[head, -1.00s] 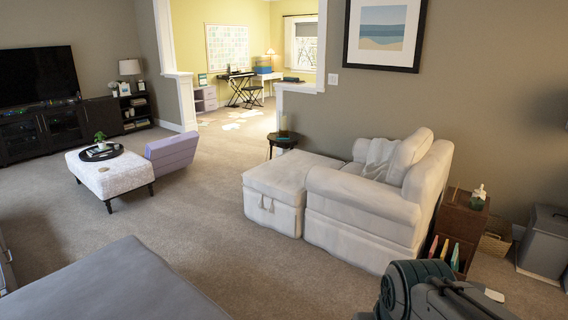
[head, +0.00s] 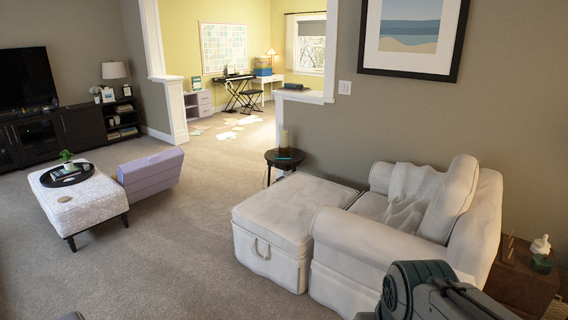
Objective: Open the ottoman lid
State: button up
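The ottoman (head: 268,262) is a white, fabric-covered box in front of the white armchair. Its lid (head: 290,208) lies flat and closed on top. A loop handle (head: 261,249) shows on its front side, below the lid edge. Part of my arm shows at the bottom right, in front of the armchair. My gripper is not in view.
The armchair (head: 360,246) stands against the ottoman's right side. A small dark round table (head: 285,158) with a candle is just behind the ottoman. A patterned white bench (head: 90,205) and a purple box-like seat (head: 150,172) stand at left. Carpet (head: 175,265) between is clear.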

aim_at(282, 214)
jog(key=i, duration=2)
jog(key=u, duration=2.35)
jog(key=i, duration=1.2)
jog(key=z, duration=1.4)
